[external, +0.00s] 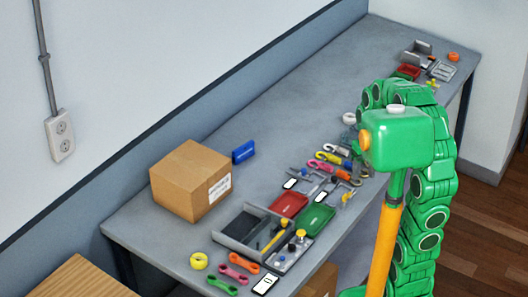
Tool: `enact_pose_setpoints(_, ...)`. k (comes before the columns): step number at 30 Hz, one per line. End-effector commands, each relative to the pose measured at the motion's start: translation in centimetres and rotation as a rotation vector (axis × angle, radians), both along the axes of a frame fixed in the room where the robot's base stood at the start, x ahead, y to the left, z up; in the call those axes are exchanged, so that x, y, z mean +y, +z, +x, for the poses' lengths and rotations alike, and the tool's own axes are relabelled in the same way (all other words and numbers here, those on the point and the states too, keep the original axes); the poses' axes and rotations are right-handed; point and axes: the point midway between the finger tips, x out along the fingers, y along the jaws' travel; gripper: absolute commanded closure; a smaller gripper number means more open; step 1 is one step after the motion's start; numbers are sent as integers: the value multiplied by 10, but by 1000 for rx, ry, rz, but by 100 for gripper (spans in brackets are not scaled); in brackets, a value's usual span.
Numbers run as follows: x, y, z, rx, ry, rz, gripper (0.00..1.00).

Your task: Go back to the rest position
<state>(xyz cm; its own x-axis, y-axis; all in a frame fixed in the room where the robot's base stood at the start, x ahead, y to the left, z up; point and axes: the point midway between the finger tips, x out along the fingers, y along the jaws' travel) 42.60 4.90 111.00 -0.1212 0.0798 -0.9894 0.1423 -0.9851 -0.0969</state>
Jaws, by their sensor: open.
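My green arm (435,185) rises at the right in the external view and bends over at the top towards the workbench. My gripper (351,138) is at the left end of the arm, above the bench's right side, and is largely hidden behind the green head part. It is open, and I see nothing held in it. The small tools on the bench lie below and left of it.
A grey workbench (275,115) runs along the wall. It bears a cardboard box (185,180), a blue box (243,152), a grey tray (236,241), red (288,204) and green (315,219) trays, and several straps and tools. The bench's back middle is clear.

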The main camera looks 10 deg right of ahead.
Motion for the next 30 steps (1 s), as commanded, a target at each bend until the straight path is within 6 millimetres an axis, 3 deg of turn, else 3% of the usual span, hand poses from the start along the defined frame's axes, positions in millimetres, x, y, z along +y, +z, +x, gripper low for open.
enact_pose_setpoints(8, -18, 5, -65, 8, -41, -33, 50)
enact_pose_setpoints(21, -41, -6, -165, 32, -110, -80, 50)
enact_pose_setpoints(30, -48, -15, -203, 42, -139, -99, 50)
